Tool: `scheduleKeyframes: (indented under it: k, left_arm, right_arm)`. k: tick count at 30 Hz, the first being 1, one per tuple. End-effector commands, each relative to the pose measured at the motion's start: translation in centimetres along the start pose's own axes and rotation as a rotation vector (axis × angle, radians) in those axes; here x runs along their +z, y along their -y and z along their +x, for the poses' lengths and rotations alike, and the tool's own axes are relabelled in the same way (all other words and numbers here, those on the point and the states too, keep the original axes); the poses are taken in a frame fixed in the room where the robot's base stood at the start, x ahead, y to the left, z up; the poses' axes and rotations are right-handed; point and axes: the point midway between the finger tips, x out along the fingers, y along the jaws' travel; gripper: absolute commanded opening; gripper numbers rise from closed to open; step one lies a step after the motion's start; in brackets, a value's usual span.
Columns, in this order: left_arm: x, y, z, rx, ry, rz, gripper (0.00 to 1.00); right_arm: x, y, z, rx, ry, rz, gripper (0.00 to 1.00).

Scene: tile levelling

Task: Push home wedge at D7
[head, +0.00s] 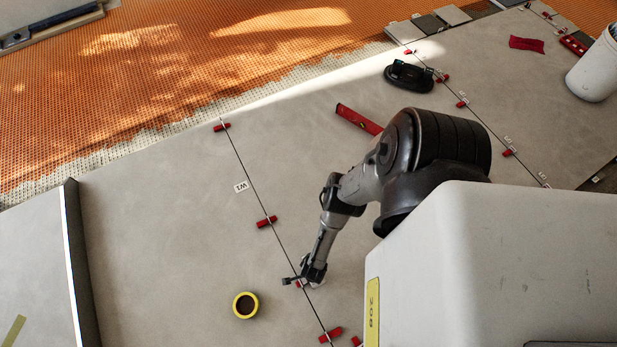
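Red wedges sit along a thin dark joint between large grey tiles: one at the far end (222,126), one midway (267,221), and one near the bottom edge (330,334). A white tag (240,187) lies by this joint; I cannot read D7 on any tag. My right gripper (292,281) points down at the joint, between the middle and bottom wedges. A bit of red shows just beneath it, likely another wedge, mostly hidden by the fingers. Whether the fingers are open or shut, or touch it, is too small to tell. My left gripper is out of view.
A yellow-rimmed roll (245,305) lies left of my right gripper. A red level (358,119), a black double-cup tool (409,76), a red cloth (526,44) and a white bucket (597,68) stand farther off. A raised grey slab (35,265) is at left. Orange matting (200,70) lies behind.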

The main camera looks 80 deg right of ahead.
Motion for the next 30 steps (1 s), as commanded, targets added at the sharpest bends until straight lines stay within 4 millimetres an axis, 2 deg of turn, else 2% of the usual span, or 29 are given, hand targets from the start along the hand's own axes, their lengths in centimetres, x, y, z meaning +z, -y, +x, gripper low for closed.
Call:
scheduleKeyframes:
  k: [30]
  left_arm:
    - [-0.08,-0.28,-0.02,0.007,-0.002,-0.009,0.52]
  right_arm:
    - [0.72,-0.05,-0.01,0.001,0.0,-0.001,0.0]
